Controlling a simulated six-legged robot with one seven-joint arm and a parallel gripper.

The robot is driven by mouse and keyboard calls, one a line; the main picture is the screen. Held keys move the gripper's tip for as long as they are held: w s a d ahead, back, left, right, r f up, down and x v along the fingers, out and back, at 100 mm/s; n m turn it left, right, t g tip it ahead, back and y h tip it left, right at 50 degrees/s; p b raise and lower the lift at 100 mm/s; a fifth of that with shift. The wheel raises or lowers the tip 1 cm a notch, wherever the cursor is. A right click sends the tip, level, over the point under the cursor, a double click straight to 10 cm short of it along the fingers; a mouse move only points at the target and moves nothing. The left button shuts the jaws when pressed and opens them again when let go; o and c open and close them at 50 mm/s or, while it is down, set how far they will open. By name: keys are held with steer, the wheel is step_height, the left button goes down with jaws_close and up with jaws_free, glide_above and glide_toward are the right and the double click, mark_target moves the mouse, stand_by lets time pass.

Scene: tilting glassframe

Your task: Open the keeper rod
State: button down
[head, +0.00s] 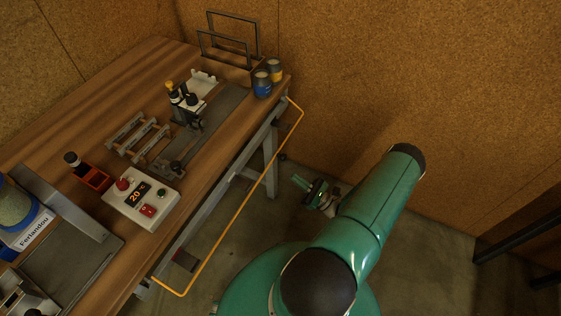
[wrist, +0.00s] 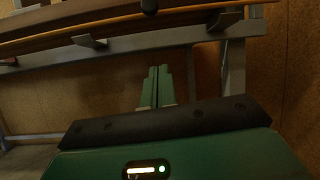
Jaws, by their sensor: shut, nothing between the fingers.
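A long thin yellow rod (head: 240,213), bent at both ends, runs along the near side of the wooden workbench, below the top. It looks like the keeper rod, but no label confirms this. My gripper (head: 302,184) is out over the floor to the right of the rod, apart from it and lower than the bench top. In the wrist view, my gripper's green fingers (wrist: 155,86) are together, empty, and point toward the underside of the bench. My arm hides part of the floor in the head view.
The workbench (head: 75,100) carries a control box (head: 140,200), a grey rack (head: 138,135), a black-handled fixture (head: 185,100), cans (head: 262,84) and wire frames (head: 228,42). A grey bench leg (head: 271,160) stands near my gripper. Cork-coloured walls close the back.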

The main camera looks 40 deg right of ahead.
steer(key=w+a+r, duration=0.2)
steer(key=w+r, duration=0.3)
steer(key=r, duration=0.2)
steer(key=shift+r, duration=0.2)
steer(key=shift+s+d+r, duration=0.1)
stand_by(0.6)
steer(key=shift+s+r+g+h, duration=0.1)
steer(key=shift+r+g+h, duration=0.05)
steer(key=shift+g+h, duration=0.2)
